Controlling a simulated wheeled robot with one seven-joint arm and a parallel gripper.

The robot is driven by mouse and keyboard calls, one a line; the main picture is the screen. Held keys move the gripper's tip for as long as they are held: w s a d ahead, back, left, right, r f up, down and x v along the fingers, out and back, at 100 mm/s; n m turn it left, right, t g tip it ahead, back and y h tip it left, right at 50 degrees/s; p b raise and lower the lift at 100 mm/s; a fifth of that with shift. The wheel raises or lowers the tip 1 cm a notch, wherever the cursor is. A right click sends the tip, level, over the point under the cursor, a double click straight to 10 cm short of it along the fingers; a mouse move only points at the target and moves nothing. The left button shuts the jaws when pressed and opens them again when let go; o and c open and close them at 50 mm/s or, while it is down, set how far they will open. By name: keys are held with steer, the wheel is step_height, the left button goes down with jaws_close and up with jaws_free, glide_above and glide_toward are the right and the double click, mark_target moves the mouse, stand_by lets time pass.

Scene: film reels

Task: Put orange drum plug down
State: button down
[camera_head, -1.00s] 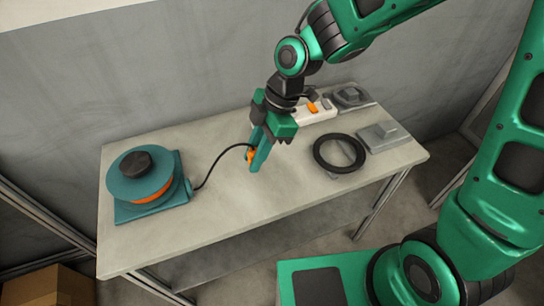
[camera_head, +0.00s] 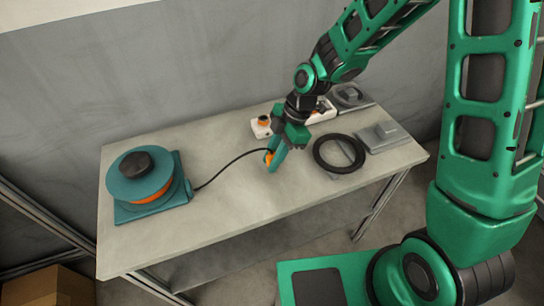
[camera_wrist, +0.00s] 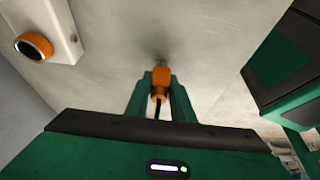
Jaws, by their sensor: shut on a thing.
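The orange drum plug (camera_head: 268,159) is between the fingers of my gripper (camera_head: 274,162), near the middle of the table. In the wrist view the plug (camera_wrist: 160,82) shows orange between the two green fingers (camera_wrist: 160,98), with its prongs pointing away over the bare table top. A black cable (camera_head: 228,169) runs from it left to the teal drum (camera_head: 140,194). My gripper is shut on the plug. Whether the plug touches the table is hard to tell.
A white power strip (camera_head: 322,115) with an orange plug (camera_head: 263,121) in it lies behind my gripper; it also shows in the wrist view (camera_wrist: 62,22). A black ring (camera_head: 318,158) lies close to the right. Grey fixtures (camera_head: 383,137) stand farther right. The table's front middle (camera_head: 215,222) is clear.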

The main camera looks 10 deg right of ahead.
steer(key=c, duration=1.5)
jaws_free()
steer(key=shift+c, duration=0.2)
steer(key=v, duration=1.2)
